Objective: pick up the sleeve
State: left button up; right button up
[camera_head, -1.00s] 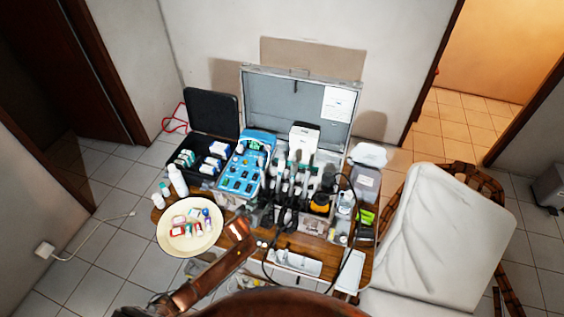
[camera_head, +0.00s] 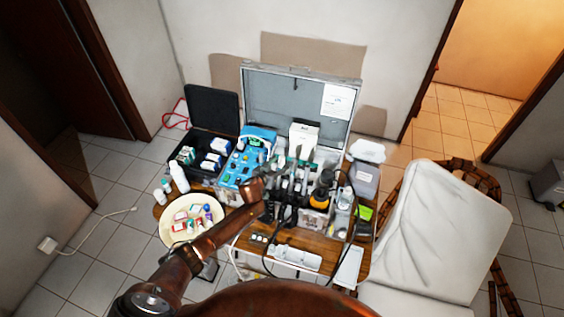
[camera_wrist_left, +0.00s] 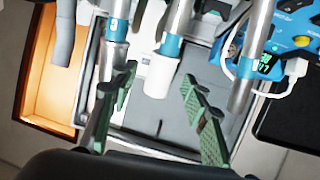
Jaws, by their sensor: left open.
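I cannot tell for certain which thing is the sleeve. In the left wrist view, a white cylinder with a blue band (camera_wrist_left: 161,75) shows between the fingers of my left gripper (camera_wrist_left: 159,78). The green fingers are spread, with gaps on both sides of the cylinder. Similar grey tubes with blue bands (camera_wrist_left: 245,75) stand on either side. In the head view, my left gripper (camera_head: 278,205) is a dark shape at the front of the open metal case (camera_head: 295,95), among its instruments. It hides some of them. My right gripper is not in view.
A blue device (camera_head: 240,170) and an open black case (camera_head: 212,115) stand left of the metal case. A cream plate (camera_head: 170,235) with small items lies front left. Bottles (camera_head: 179,178) and dark cables crowd the wooden table. A white chair (camera_head: 440,235) stands right.

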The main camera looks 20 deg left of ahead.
pick_arm(q)
jog(key=shift+x, duration=1.2)
jog(key=shift+c, duration=0.7)
jog(key=c, duration=0.7)
